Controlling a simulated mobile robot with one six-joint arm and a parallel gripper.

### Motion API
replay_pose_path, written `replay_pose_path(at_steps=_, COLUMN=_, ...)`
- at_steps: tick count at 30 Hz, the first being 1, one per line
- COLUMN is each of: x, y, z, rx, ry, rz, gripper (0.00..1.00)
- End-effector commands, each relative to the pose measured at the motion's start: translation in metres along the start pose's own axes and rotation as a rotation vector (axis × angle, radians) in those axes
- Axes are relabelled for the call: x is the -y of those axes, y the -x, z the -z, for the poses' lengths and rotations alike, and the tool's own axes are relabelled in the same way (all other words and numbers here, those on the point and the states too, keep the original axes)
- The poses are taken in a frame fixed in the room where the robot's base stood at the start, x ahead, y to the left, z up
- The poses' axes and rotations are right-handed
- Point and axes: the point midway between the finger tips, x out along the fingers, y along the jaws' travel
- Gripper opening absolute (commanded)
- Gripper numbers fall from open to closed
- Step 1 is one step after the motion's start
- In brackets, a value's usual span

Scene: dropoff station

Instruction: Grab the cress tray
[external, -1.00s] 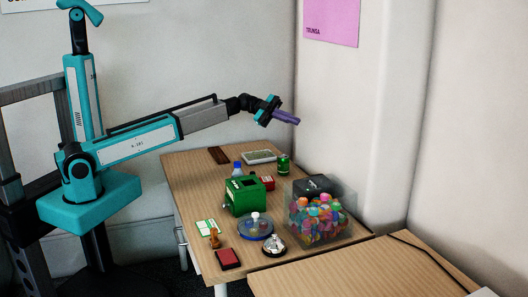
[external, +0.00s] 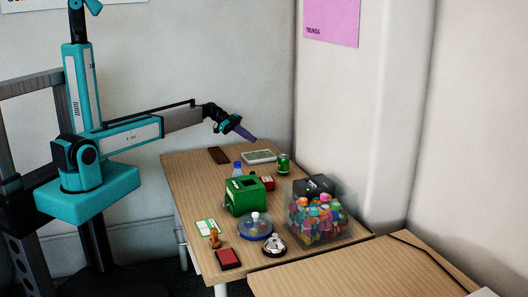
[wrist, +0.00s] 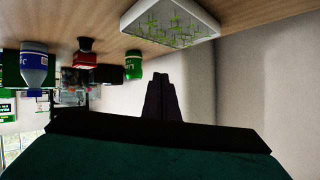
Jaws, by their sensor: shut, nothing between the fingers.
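The cress tray (external: 262,161) is a shallow white tray with green sprouts, lying flat at the far end of the wooden table. In the wrist view, where the table appears at the top, its white wall (wrist: 168,41) and thin green sprouts show clearly. My gripper (external: 250,136) is above and slightly left of the tray in the external view, apart from it, with its purple fingers tilted down to the right. In the wrist view the dark fingers (wrist: 160,90) are together and empty, with the tray beyond them.
A green can (external: 283,164) stands right of the tray. A dark brown slab (external: 219,155) lies left of the tray. The wall is close behind.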

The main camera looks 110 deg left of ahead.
Motion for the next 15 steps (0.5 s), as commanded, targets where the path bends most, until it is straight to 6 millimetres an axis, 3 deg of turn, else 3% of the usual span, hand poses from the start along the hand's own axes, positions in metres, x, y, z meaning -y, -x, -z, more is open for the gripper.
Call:
replay_pose_path(at_steps=1, x=0.006, y=0.015, z=-0.024, rx=0.031, ry=0.047, rz=0.007, gripper=0.00)
replay_pose_path(at_steps=3, x=0.007, y=0.028, z=-0.051, rx=0.066, ry=0.102, rz=0.012, gripper=0.00)
replay_pose_path(at_steps=6, x=0.008, y=0.043, z=-0.079, rx=0.102, ry=0.159, rz=0.018, gripper=0.00)
replay_pose_path(at_steps=9, x=0.007, y=0.050, z=-0.095, rx=0.122, ry=0.188, rz=0.020, gripper=0.00)
replay_pose_path(at_steps=15, x=0.006, y=0.051, z=-0.099, rx=0.127, ry=0.197, rz=0.021, gripper=0.00)
